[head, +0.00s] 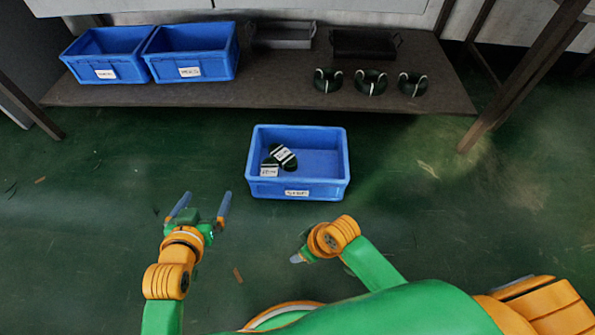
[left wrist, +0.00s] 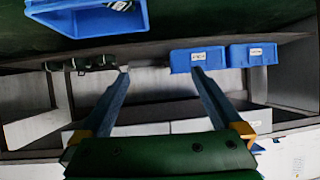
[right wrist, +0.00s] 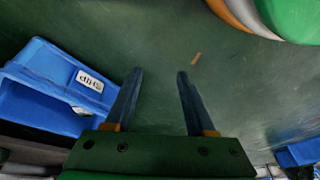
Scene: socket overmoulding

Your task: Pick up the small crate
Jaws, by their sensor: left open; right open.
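A small blue crate (head: 262,190) with a white label stands upright on the green floor ahead of me. Dark pieces with white stripes or tags (head: 278,158) lie in its left part. My left gripper (head: 208,194) is open and empty, in front of the crate and to its left, clear of it. My right gripper (head: 300,247) is in front of the crate, its fingers partly hidden in the head view. The right wrist view shows it (right wrist: 160,72) open and empty, with the crate (right wrist: 62,70) apart at left. The left wrist view shows part of the crate (left wrist: 92,32).
A low dark shelf (head: 270,98) runs behind the crate. It bears two blue crates (head: 108,70) (head: 192,66), dark trays (head: 283,42) (head: 365,50), and three dark ring-like pieces (head: 371,83). A shelf leg (head: 500,108) stands at right. Floor around the crate is clear.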

